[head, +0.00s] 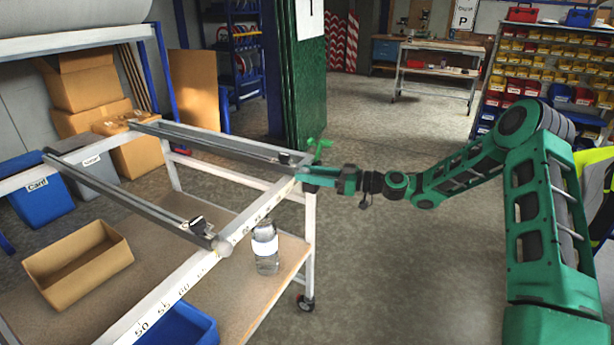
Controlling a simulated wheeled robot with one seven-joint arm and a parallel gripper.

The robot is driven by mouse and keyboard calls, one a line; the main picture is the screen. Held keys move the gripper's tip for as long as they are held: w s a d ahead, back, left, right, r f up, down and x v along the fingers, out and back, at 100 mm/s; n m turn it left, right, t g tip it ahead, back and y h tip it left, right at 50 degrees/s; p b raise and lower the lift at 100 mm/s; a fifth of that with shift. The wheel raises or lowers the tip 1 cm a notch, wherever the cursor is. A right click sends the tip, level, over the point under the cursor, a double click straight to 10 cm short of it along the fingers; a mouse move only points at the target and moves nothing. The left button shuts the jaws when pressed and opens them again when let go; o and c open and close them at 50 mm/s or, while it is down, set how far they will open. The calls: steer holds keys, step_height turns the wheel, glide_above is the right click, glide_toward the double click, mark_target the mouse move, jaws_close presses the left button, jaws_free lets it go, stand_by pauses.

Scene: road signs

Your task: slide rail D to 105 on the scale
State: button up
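Two grey rails lie across a pale frame. The far rail (215,143) ends at the frame's right corner. The near rail (125,200) ends in a round grey knob (221,246) on the front bar. I cannot read a letter on either rail. The scale (164,306) runs along the front bar, with 50, 55 and 60 legible near the bottom; higher marks are too small to read. My gripper (312,178) is at the front end of the far rail.
A small green star-shaped thing (318,149) stands just above my gripper. A bottle (265,248) and an open cardboard box (78,262) stand on the shelf under the frame. A blue bin (180,326) is at the bottom. The floor (400,260) to the right is clear.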

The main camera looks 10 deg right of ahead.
steer(key=v, duration=1)
steer(key=shift+d, duration=0.35)
steer(key=shift+f, duration=0.1)
steer(key=shift+s, duration=0.1)
steer(key=s+d+f+m+g+h, duration=0.2)
steer(key=s+d+h, duration=0.1)
steer(key=s+h, duration=0.25)
steer(key=s+d+f+m+g+h, duration=0.2)
steer(key=s+d+h, duration=0.15)
steer(key=s, duration=0.35)
steer(key=s+d+r+m+g+h, duration=0.1)
steer(key=s+d+m, duration=0.4)
steer(key=s, duration=0.6)
steer(key=s+d+r+m+h, duration=0.4)
steer(key=s+d, duration=0.1)
steer(key=s, duration=0.7)
steer(key=s+d+r+m+g+h, duration=0.1)
steer(key=s+d+m, duration=0.4)
steer(key=s, duration=0.6)
steer(key=shift+s+d+r+m+g+h, duration=0.25)
steer(key=shift+d+r+m+g+h, duration=0.1)
steer(key=shift+r+h, duration=0.55)
